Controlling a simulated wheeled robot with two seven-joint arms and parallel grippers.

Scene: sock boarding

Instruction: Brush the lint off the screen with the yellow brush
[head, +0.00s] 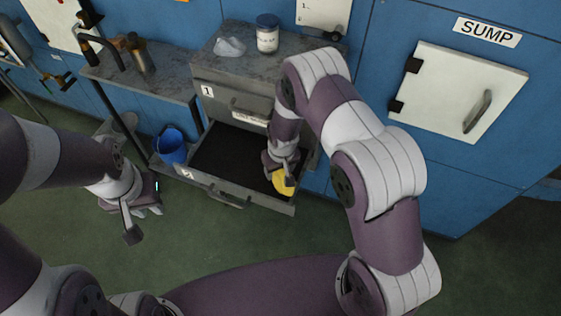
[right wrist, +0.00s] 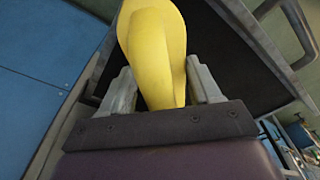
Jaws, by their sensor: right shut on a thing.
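The yellow brush (head: 284,184) is in my right gripper (head: 282,165), over the right front part of an open drawer (head: 262,203). In the right wrist view the yellow brush (right wrist: 153,50) stands between the two fingers of my right gripper (right wrist: 163,88), which are shut on it. The drawer has a dark, flat inside (head: 225,158), perhaps the screen; I cannot make out lint on it. Whether the brush touches it is hidden. My left gripper (head: 144,222) is open and empty above the floor, left of the drawer.
The grey cabinet (head: 225,75) above the drawer carries a lidded jar (head: 267,38) and a crumpled pale clump (head: 230,46). A blue bucket (head: 172,146) stands left of the drawer, under a side shelf (head: 140,75). The green floor in front is clear.

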